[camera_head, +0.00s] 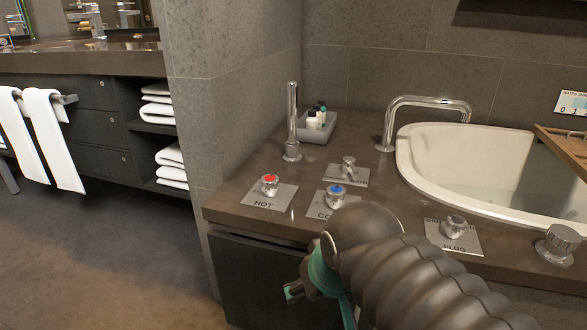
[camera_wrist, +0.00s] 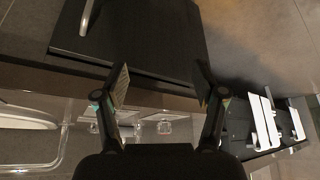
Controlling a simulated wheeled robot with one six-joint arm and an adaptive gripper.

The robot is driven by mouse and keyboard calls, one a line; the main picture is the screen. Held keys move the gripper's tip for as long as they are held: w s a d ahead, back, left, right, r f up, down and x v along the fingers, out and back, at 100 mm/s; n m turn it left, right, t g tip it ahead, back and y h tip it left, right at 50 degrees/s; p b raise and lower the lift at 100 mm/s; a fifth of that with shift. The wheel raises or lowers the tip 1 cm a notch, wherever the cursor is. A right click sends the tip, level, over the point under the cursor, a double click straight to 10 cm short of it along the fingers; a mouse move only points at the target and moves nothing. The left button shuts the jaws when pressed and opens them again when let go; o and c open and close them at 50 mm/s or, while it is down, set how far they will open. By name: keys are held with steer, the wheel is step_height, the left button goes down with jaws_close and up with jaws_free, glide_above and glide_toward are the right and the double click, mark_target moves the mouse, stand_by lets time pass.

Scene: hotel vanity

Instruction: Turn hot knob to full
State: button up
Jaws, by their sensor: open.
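The hot knob (camera_head: 269,184) is a small metal knob with a red top, standing on a plate lettered HOT near the counter's front left corner. The cold knob (camera_head: 336,195), blue-topped, stands just right of it. My gripper (camera_head: 303,285) is in front of the counter and appears lower than its top, apart from the hot knob; my arm hides most of it. In the wrist view my gripper (camera_wrist: 162,84) has its two fingers spread with nothing between them. Knobs show small beyond the fingers there; I cannot tell which is the hot one.
A plug knob (camera_head: 455,226) and a larger round knob (camera_head: 558,242) stand to the right. A tall spout (camera_head: 291,125), a tray (camera_head: 315,130) of bottles and a curved faucet (camera_head: 430,101) stand behind, by the white tub (camera_head: 415,160). Dark cabinet front (camera_head: 262,275) is below the counter.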

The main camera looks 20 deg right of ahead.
steer(key=w+r+m+g+p, duration=0.2)
steer(key=w+r+g+p, duration=0.1)
steer(key=w+r, duration=1.1)
step_height(320, 180, up, 3)
steer(key=m+g+p, duration=0.2)
steer(key=m, duration=0.1)
glide_above(269, 178)
step_height(269, 178, down, 14)
steer(key=b, duration=0.3)
steer(key=shift+d+r, duration=0.1)
steer(key=c, duration=1.1)
steer(key=shift+c, duration=0.2)
